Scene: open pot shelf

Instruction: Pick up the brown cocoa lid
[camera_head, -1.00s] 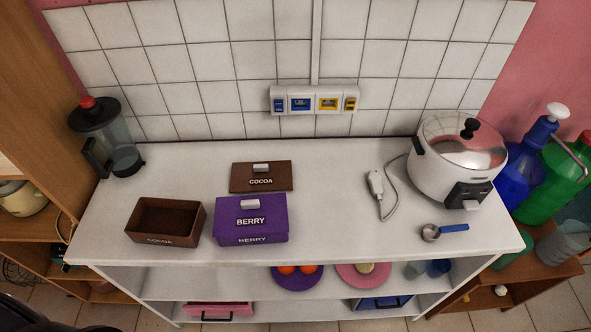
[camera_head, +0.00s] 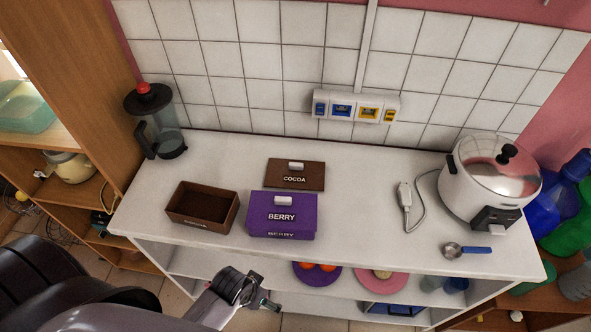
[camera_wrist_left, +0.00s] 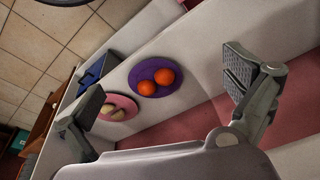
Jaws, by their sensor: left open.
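The brown cocoa lid (camera_head: 296,175), with a small white handle and the word COCOA, lies flat on the white counter behind the purple berry box. The open brown cocoa box (camera_head: 203,205) stands to its left without a lid. My left gripper (camera_head: 264,298) is in front of the counter's front edge, below and short of the lid. In the left wrist view my left gripper (camera_wrist_left: 165,92) is open and empty, its two fingers spread, facing the lower shelf. The lid is not in the left wrist view. My right gripper is in neither view.
The purple berry box (camera_head: 282,215) stands right in front of the lid. A blender (camera_head: 157,125) is at the left, and a rice cooker (camera_head: 491,180), its plug and a measuring spoon (camera_head: 465,250) at the right. A purple plate (camera_wrist_left: 140,75) with orange fruits sits on the lower shelf.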

